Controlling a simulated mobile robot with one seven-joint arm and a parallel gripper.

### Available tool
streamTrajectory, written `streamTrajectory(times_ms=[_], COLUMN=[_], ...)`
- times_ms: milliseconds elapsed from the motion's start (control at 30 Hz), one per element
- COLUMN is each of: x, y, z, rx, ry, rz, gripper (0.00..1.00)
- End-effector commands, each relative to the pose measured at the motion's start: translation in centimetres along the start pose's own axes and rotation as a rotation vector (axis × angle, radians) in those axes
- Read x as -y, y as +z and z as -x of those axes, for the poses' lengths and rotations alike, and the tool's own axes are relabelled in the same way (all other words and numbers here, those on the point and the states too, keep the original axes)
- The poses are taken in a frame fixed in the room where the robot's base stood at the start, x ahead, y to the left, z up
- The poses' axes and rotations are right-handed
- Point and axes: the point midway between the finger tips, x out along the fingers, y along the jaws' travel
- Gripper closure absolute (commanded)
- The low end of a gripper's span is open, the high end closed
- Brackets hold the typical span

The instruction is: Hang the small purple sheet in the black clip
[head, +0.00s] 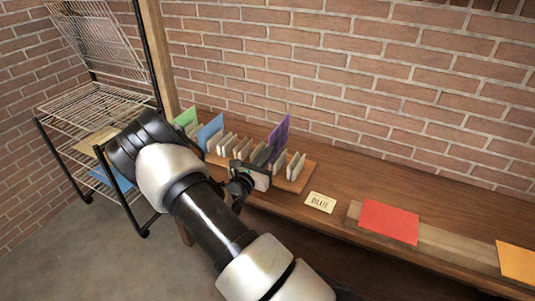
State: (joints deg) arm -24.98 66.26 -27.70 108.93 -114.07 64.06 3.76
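The small purple sheet (279,135) stands upright, slightly tilted, above the right part of a row of pale clips on a wooden board (302,185). My gripper (262,172) is low at the front of this row, just left of and below the purple sheet. The gripper is small in the picture and its fingers are partly hidden, so I cannot tell whether it touches or holds the sheet. The sheet's lower edge is hidden behind the gripper and clips. I cannot make out a black clip clearly among the dark parts there.
A green sheet (186,117) and a blue sheet (210,131) stand at the row's left end. A wire rack (95,105) stands left; a brick wall is behind.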

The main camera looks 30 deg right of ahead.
Motion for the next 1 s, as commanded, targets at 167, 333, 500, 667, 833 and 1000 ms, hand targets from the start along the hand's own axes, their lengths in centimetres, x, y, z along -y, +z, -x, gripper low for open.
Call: streamTrajectory(times_ms=[167, 333, 500, 667, 833, 1000], x=[-0.1, 0.0, -0.1, -0.1, -0.1, -0.1], y=[0.1, 0.1, 0.1, 0.1, 0.1, 0.0], z=[1.0, 2.2, 3.4, 4.5, 5.7, 6.7], rx=[-0.002, 0.0, -0.001, -0.001, -0.001, -0.001], ry=[0.003, 0.001, 0.002, 0.002, 0.001, 0.002], rz=[0.0, 0.001, 0.0, 0.001, 0.0, 0.0], gripper=[1.0, 1.0, 1.0, 1.0, 1.0, 1.0])
